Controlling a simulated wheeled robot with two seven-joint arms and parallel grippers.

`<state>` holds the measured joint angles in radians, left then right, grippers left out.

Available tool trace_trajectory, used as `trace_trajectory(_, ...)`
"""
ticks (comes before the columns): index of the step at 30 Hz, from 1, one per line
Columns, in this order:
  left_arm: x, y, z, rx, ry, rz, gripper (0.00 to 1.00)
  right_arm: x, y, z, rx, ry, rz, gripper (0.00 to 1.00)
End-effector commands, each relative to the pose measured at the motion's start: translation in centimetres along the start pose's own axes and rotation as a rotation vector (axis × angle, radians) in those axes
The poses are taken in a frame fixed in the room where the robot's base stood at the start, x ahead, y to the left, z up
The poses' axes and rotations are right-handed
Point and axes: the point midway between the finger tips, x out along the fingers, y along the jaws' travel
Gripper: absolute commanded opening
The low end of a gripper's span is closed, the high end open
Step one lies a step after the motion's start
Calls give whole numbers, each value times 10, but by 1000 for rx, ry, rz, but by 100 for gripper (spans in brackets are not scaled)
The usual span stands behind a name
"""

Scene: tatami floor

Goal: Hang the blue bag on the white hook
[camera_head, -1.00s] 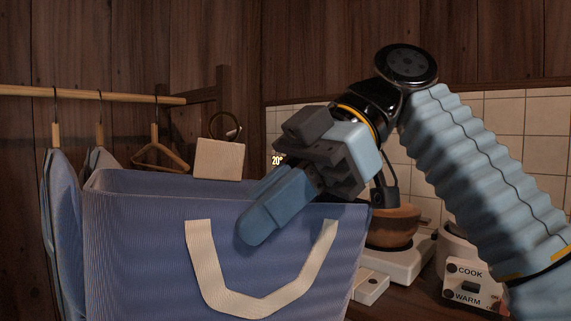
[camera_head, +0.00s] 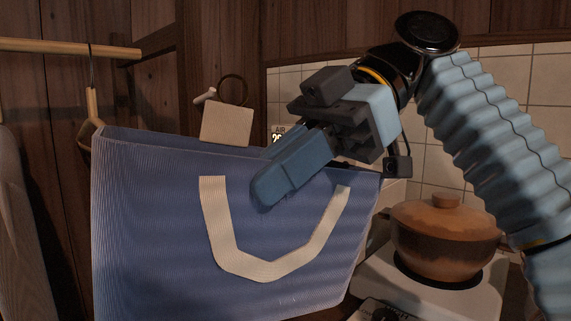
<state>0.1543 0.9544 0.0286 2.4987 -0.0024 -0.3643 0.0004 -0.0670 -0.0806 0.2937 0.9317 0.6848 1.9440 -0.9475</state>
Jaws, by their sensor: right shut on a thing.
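The blue bag (camera_head: 160,220) fills the lower middle of the head view, its rim slightly tilted and one cream handle hanging down on its front. My right gripper (camera_head: 270,185) is shut on the bag's upper rim, right of the middle, and holds it up. A white hook (camera_head: 205,96) sticks out above and behind the bag's rim, left of the gripper. The bag is apart from the hook as far as I can see. My left gripper is not in view.
A clothes rail (camera_head: 70,48) with a wooden hanger (camera_head: 92,115) is at the left. A brown lidded pot (camera_head: 445,235) stands on a white stove (camera_head: 400,290) at the right, close to the bag's right side. A tiled wall is behind.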

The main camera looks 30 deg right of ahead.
Motion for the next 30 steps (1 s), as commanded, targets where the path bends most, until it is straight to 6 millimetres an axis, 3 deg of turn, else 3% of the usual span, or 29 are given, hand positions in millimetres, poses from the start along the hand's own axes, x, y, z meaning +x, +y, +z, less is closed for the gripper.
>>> trace_trajectory(30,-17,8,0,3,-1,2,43,22,67,-2,-1,1,-1,0)
